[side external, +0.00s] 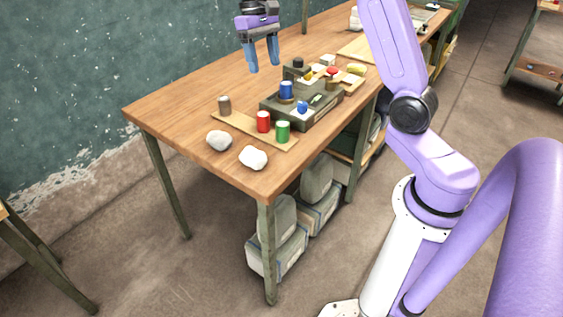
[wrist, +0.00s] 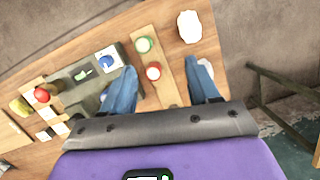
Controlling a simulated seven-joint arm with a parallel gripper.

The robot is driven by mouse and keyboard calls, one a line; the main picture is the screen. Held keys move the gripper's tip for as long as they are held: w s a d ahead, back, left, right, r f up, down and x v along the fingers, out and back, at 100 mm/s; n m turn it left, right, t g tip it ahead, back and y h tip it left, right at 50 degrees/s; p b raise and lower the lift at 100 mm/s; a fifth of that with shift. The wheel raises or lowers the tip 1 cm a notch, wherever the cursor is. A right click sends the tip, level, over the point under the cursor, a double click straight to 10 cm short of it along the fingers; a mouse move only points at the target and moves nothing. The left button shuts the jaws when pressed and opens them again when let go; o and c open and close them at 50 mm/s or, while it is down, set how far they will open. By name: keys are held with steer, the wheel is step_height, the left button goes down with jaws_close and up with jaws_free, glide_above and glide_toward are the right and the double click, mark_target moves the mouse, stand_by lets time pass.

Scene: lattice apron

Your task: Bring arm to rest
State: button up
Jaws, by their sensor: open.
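My gripper (side external: 263,58) has blue fingers and hangs above the far side of the wooden table (side external: 180,100), apart from everything on it. In the wrist view my gripper (wrist: 165,85) is open, with nothing between its fingers. Below it, a wooden strip (wrist: 170,78) carries a red cylinder (side external: 263,122) and a green cylinder (side external: 283,131). A brown cylinder (side external: 224,105) stands at the strip's other end.
Two white lumps (side external: 219,141) (side external: 253,157) lie near the table's front corner. Behind the fixture are a red-topped piece (side external: 332,72), a yellow piece (side external: 356,69) and small blocks. Grey bundles (side external: 275,243) lie under the table. The table's left part is bare.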

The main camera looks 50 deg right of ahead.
steer(key=s+a+n+t+h, duration=0.1)
steer(key=s+a+n, duration=0.6)
steer(key=s+a, duration=0.6)
steer(key=s+f+n+t, duration=0.1)
steer(key=s+n, duration=0.3)
steer(key=s, duration=0.5)
steer(key=s+d+f+n+t, duration=0.1)
steer(key=s+f+n, duration=0.3)
steer(key=s, duration=0.5)
steer(key=shift+s+d+f+y, duration=0.25)
steer(key=shift+s+y, duration=0.05)
steer(key=shift+s, duration=0.05)
